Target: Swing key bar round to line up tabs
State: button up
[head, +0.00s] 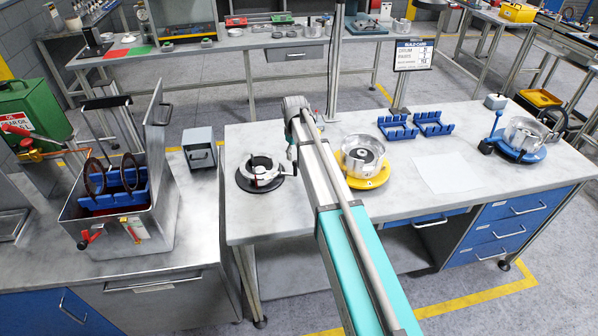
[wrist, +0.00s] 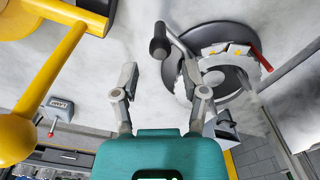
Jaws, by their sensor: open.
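A silver ring-shaped fixture (head: 261,171) sits on a round black base on the bench, left of my arm. In the wrist view the fixture (wrist: 222,72) is at upper right, with small yellow marks on its ring and a red piece at its edge. A grey bar with a black knob (wrist: 160,46), which looks like the key bar, sticks out from it. My gripper (wrist: 160,80) is open and empty, and the knob shows beyond the gap between its fingers. I cannot tell whether they touch. The tabs are too small to make out. My arm hides the fingers in the head view.
A yellow pallet (head: 374,182) with a silver drum stands close right of my arm; a yellow bar with a ball (wrist: 14,138) shows at left in the wrist view. Blue trays (head: 397,128) and a blue pallet (head: 520,153) are farther right. A grey box (head: 199,148) stands left.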

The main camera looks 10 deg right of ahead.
aim_at(295, 167)
jog(key=shift+f+b, duration=3.2)
jog(key=shift+f, duration=0.25)
